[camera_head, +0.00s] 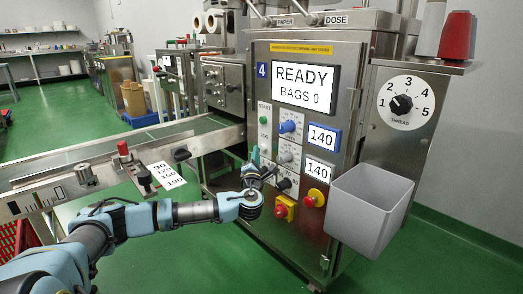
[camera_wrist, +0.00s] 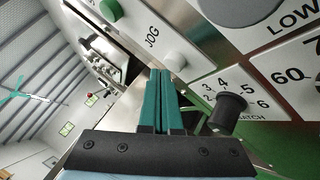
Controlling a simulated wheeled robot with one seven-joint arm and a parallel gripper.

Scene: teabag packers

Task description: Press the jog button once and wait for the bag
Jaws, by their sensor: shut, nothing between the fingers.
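The packing machine (camera_head: 345,130) has a display (camera_head: 303,86) reading READY, BAGS 0. In the wrist view a pale round button (camera_wrist: 173,62) sits beside the JOG label (camera_wrist: 152,37) on the panel. My gripper (camera_wrist: 161,72) is shut and empty, its teal fingers together with their tips right at the lower edge of the pale button. I cannot tell whether they touch it. In the head view my gripper (camera_head: 256,155) is in front of the panel, below the START label, and partly hides the controls there. No bag is seen.
A green button (camera_wrist: 110,10) is above the JOG label. A black knob (camera_wrist: 228,108) is to the right of my fingers. A conveyor (camera_head: 130,150) runs at left.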

